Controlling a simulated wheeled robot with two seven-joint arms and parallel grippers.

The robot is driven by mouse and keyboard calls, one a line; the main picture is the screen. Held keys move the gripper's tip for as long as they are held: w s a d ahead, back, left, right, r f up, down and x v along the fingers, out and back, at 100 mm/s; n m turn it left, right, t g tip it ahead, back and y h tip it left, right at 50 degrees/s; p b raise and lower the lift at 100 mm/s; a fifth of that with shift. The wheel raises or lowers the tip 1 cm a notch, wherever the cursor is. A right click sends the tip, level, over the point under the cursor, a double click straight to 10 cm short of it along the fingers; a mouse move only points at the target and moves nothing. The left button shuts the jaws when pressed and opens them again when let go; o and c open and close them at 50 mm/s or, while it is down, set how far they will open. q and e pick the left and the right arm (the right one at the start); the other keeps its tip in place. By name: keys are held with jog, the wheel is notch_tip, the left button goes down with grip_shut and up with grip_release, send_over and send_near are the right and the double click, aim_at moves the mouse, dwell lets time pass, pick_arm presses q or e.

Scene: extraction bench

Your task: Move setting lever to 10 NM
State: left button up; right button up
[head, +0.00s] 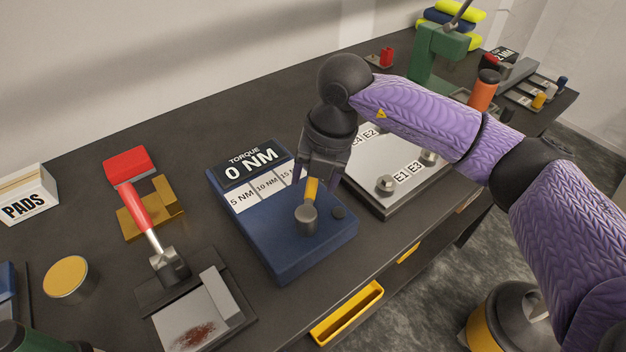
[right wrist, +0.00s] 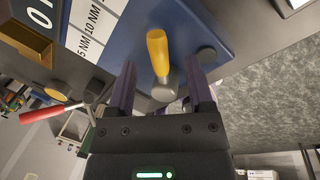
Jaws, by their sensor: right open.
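The blue torque unit (head: 285,242) lies on the bench, with a black panel (head: 249,161) reading "TORQUE 0 NM" and a white scale (head: 262,187) marked 5 NM, 10 NM and 15. The setting lever (head: 310,189) has a yellow handle and a grey round base; it points up toward the right part of the scale. In the right wrist view the yellow lever (right wrist: 158,55) stands between the fingers. My right gripper (head: 316,187) is open, with a finger on each side of the lever; contact cannot be made out. My left gripper is not in view.
Right of the unit is a grey plate (head: 376,203) with bolts labelled E1 to E4. Left are a red-handled lever tool (head: 137,207), a brass block (head: 165,207), a round tin (head: 68,277) and a PADS box (head: 28,193). A yellow tray (head: 347,314) juts from the bench front.

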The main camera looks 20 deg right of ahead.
jog(key=shift+a+f, duration=0.2)
jog(key=shift+f, duration=0.55)
grip_shut()
dwell(0.9)
